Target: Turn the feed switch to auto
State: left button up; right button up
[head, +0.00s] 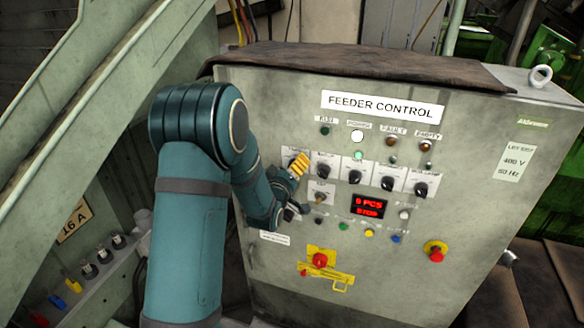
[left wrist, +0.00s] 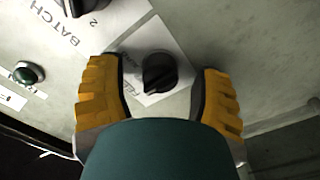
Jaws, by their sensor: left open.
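The feed switch (left wrist: 160,73) is a black rotary knob on a white label plate in the left wrist view. Its label is partly hidden, with only the start of the word showing. My left gripper (head: 297,168) is open, with one yellow-padded finger on each side of the knob and visible gaps between. In the head view the gripper is at the upper left of the feeder control panel (head: 290,100), and it hides the knob there. My right gripper is not in view.
Several black knobs, such as one (head: 421,189), continue the row to the right. Lower are a red digital display (head: 370,206) and a red knob on a yellow plate (head: 320,260).

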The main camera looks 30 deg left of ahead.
pick_arm(q)
grip_shut()
jog(key=shift+m+b, duration=0.8)
jog(key=shift+b, duration=0.15)
jog(key=m+b, duration=0.5)
jog(key=shift+m, duration=0.4)
jog(key=shift+r+m+b, duration=0.15)
jog(key=shift+m+b, duration=0.5)
jog(key=shift+m, duration=0.15)
jog(key=shift+r, duration=0.1)
